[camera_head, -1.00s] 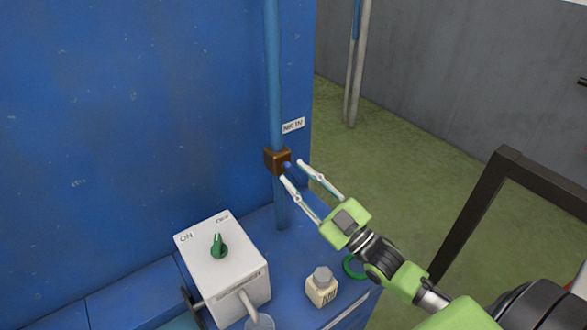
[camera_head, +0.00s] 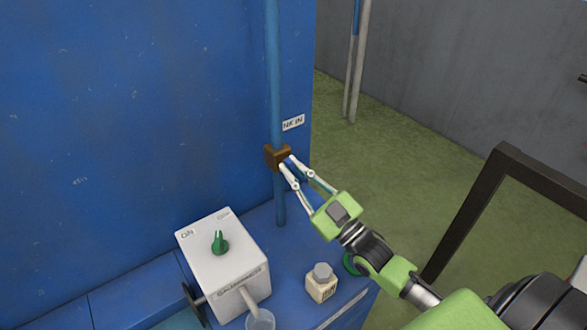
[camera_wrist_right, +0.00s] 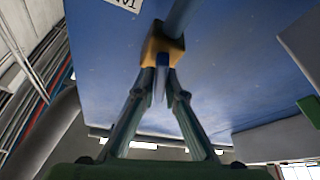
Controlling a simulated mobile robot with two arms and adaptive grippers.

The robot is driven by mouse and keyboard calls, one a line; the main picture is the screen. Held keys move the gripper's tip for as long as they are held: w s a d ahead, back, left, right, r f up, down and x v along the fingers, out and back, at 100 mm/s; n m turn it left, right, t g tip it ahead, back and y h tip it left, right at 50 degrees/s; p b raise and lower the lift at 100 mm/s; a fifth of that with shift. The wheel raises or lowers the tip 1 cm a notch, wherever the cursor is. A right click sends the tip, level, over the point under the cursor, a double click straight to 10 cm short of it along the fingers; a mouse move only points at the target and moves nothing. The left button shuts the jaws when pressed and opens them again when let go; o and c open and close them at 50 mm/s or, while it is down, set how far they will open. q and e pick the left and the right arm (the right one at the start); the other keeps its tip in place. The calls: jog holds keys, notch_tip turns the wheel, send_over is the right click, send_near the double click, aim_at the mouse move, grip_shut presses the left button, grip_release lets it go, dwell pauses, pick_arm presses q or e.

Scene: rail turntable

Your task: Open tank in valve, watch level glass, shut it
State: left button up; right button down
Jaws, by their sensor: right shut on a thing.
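The tank in valve is a brown, brass-like body (camera_head: 277,157) on a vertical blue pipe (camera_head: 275,80) against the blue wall. A label ending in "NK IN" (camera_head: 293,123) is beside it. My right gripper (camera_head: 287,164) is at the valve body, its two fingers closed on the blue valve handle (camera_wrist_right: 162,62). In the right wrist view the handle sits between the fingertips, just below the yellowish valve body (camera_wrist_right: 160,44). The fingers mostly hide the handle in the head view. My left gripper is not in view. I see no level glass that I can identify.
A white box with a green knob (camera_head: 219,242) marked ON and OFF stands on the blue surface at lower middle. A small cream bottle (camera_head: 322,283) with a grey cap is to its right. A dark frame (camera_head: 470,210) stands at right over open green floor.

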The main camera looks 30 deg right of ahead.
jog(key=m+h, duration=0.1)
jog(key=m, duration=0.2)
jog(key=m+h+p, duration=0.1)
jog(key=m+h, duration=0.1)
jog(key=m, duration=0.1)
jog(key=shift+t, duration=0.4)
jog(key=shift+d, duration=0.1)
jog(key=c, duration=2.1)
grip_release()
jog(key=shift+c, duration=0.2)
jog(key=v, duration=1.2)
jog(key=shift+s+f, duration=0.1)
jog(key=shift+f, duration=0.05)
